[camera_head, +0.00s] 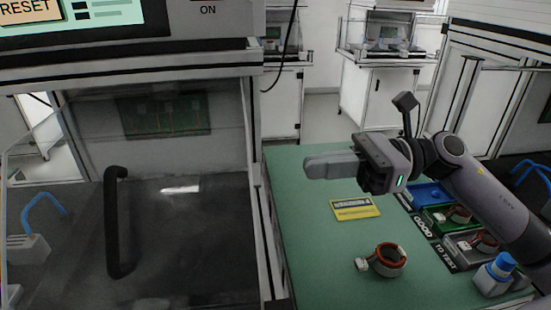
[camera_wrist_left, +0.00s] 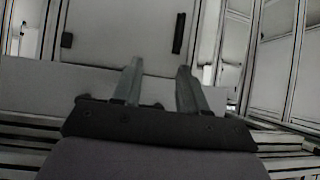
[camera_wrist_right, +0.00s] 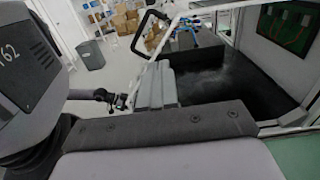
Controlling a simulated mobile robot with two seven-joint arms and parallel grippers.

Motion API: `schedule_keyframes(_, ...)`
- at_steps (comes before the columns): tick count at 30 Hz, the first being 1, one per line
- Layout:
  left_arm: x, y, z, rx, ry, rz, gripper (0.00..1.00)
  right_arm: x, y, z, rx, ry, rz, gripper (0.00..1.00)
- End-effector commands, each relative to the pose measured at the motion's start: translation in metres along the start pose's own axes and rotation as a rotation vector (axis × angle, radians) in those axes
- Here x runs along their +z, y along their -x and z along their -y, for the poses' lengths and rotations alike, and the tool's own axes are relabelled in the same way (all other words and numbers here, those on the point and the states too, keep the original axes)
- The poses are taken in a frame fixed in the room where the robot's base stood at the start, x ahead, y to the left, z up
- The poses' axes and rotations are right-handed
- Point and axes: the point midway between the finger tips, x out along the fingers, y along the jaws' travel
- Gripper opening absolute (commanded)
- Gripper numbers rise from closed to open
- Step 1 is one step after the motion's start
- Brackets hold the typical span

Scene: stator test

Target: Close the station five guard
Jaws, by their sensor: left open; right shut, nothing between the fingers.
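The guard is a clear panel in a pale frame with a black bar handle (camera_head: 116,222) at the left of the head view. The handle also shows at the top of the right wrist view (camera_wrist_right: 152,30). I cannot tell exactly how far the guard stands open. My right gripper (camera_head: 308,168) is shut and empty, above the green table mat, to the right of the guard and apart from the handle. Its closed fingers also show in the right wrist view (camera_wrist_right: 158,68). My left gripper (camera_wrist_left: 160,66) is open and empty, facing pale cabinets; it is not in the head view.
On the green mat (camera_head: 300,220) lie a yellow label (camera_head: 355,207) and a copper-wound stator (camera_head: 390,260). Trays and a blue-capped bottle (camera_head: 497,272) stand at right. A green board (camera_head: 165,115) is on the station's back wall. A post (camera_head: 262,200) separates station and mat.

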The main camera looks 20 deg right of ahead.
Motion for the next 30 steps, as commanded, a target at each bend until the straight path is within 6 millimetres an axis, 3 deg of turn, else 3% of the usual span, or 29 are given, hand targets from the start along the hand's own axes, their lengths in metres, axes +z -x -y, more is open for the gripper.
schedule_keyframes(9,-0.019,0.014,0.0,0.0,0.0,-0.002,0.43,0.004,-0.045,-0.001,0.002,0.001,0.002,0.0)
schedule_keyframes(15,-0.026,0.019,0.0,0.0,0.001,-0.003,0.43,0.002,-0.064,0.0,0.002,0.0,0.001,0.0)
schedule_keyframes(30,-0.028,0.019,0.0,0.0,0.0,-0.005,0.43,0.0,-0.07,0.0,0.001,0.0,0.0,0.0)
